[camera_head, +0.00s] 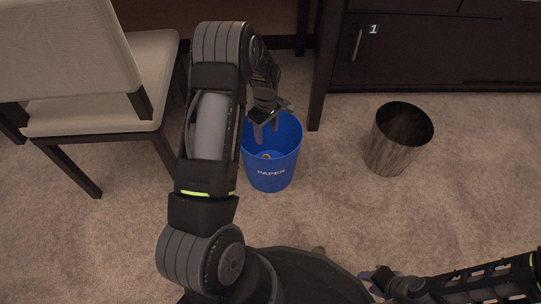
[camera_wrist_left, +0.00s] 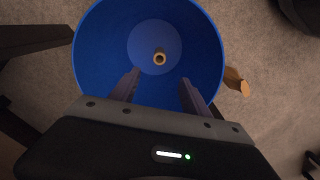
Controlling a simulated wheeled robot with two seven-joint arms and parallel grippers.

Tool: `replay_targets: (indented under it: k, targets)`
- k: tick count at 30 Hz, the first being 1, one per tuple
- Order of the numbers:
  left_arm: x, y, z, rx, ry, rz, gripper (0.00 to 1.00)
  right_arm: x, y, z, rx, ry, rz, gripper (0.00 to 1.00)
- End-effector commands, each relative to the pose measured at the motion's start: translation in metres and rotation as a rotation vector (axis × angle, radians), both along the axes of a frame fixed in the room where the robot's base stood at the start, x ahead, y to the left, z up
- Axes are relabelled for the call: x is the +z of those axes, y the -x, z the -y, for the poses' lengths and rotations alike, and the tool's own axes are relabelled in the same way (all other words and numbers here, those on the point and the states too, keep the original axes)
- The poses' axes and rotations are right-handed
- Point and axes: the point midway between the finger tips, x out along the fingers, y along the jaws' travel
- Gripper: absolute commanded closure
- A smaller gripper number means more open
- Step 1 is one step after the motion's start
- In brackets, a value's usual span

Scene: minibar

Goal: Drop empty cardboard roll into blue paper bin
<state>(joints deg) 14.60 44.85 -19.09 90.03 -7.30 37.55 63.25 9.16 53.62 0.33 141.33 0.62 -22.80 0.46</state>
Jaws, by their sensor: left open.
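The blue paper bin (camera_head: 271,179) stands on the carpet with "PAPER" on its front, and fills the upper middle of the left wrist view (camera_wrist_left: 90,65). A small tan cardboard roll (camera_wrist_left: 159,58) is inside, with its round open end facing up; in the head view it is a small spot (camera_head: 266,155) inside the bin. My left gripper (camera_head: 266,133) is over the bin, pointing down. Its fingers (camera_wrist_left: 160,88) are apart with nothing between them. My right gripper (camera_head: 371,280) is low at the front right; its opening is unclear.
A brown wooden-looking bin (camera_head: 392,152) stands to the right. A beige chair (camera_head: 95,75) is at left, a dark cabinet (camera_head: 430,50) behind. A brown object (camera_wrist_left: 236,82) lies outside the blue bin. Carpet between the bins is clear.

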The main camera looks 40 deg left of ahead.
Motion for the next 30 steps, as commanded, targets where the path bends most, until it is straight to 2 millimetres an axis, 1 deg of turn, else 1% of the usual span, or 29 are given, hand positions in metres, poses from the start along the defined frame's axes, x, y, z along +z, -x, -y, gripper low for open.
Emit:
replay_targets:
  k: [1, 6, 9, 12, 16, 30]
  targets:
    - [0.01, -0.001, 0.0, 0.0, -0.001, 0.003, 0.45, 0.006, 0.0, 0.0, 0.0, 0.0, -0.001, 0.64]
    - [0.039, -0.001, 0.0, -0.001, -0.001, 0.003, 0.45, 0.019, 0.002, 0.0, 0.003, -0.001, -0.006, 0.64]
    - [0.054, 0.0, 0.0, -0.001, 0.0, 0.001, 0.45, 0.026, 0.003, 0.001, 0.004, -0.002, -0.009, 0.64]
    - [0.065, 0.0, 0.0, 0.0, 0.0, 0.001, 0.45, 0.03, 0.004, 0.001, 0.006, -0.002, -0.011, 0.64]
    - [0.07, 0.0, 0.0, 0.0, 0.001, 0.0, 0.45, 0.031, 0.005, 0.001, 0.007, -0.002, -0.013, 0.64]
    - [0.07, 0.0, 0.0, 0.0, 0.0, 0.0, 0.45, 0.03, 0.005, 0.001, 0.007, -0.003, -0.014, 0.64]
